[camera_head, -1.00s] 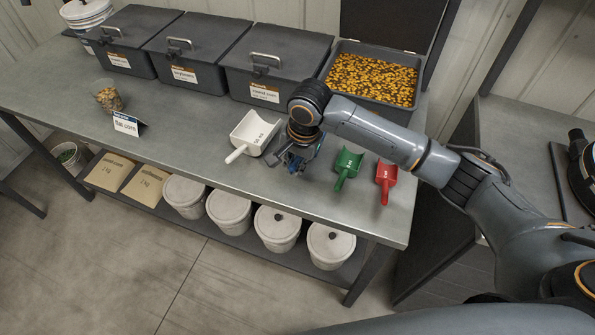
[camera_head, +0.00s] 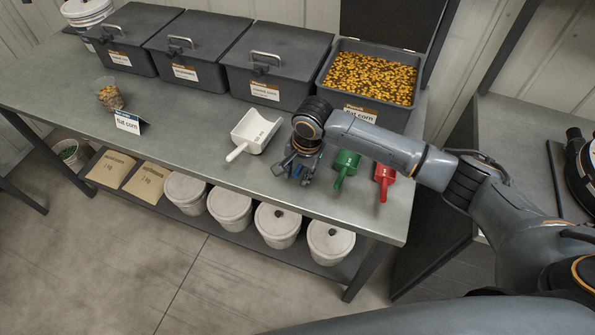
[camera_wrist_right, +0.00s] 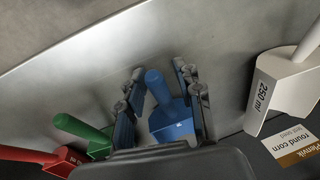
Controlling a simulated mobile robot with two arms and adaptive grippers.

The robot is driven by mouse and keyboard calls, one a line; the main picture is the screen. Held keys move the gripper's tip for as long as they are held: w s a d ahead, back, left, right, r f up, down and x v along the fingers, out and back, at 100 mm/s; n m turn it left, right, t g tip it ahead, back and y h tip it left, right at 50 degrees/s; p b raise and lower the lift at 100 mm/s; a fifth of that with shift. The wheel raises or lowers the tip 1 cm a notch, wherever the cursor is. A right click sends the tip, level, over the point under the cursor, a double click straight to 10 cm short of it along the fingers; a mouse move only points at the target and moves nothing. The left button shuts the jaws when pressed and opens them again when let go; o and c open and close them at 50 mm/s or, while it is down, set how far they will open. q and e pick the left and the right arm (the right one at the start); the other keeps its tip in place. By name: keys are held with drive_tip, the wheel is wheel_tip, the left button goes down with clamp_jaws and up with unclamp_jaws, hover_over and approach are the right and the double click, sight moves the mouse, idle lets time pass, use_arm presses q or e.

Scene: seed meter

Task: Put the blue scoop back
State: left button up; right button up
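The blue scoop (camera_wrist_right: 172,122) lies between the two fingers of my right gripper (camera_wrist_right: 160,82) in the right wrist view. Its handle points away between the fingertips, with a visible gap on each side, so the gripper looks open around it. In the head view my right gripper (camera_head: 293,172) is low over the table's front part, between the white scoop and the green scoop. Only a bit of blue shows among its fingers there; the rest of the scoop is hidden. Whether the scoop rests fully on the table is hard to tell. My left gripper is not in view.
The white scoop (camera_head: 256,132) is to the left; the green scoop (camera_head: 346,164) and red scoop (camera_head: 384,178) are to the right. Closed grey bins and an open corn bin (camera_head: 370,80) line the back. A cup (camera_head: 108,96) and a card (camera_head: 128,122) stand at left.

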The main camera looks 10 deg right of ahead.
wheel_tip(320, 180, up, 12)
drive_tip(key=s+d+b, duration=0.1)
drive_tip(key=shift+s+d, duration=0.15)
drive_tip(key=shift+s, duration=0.05)
idle(0.3)
idle(1.3)
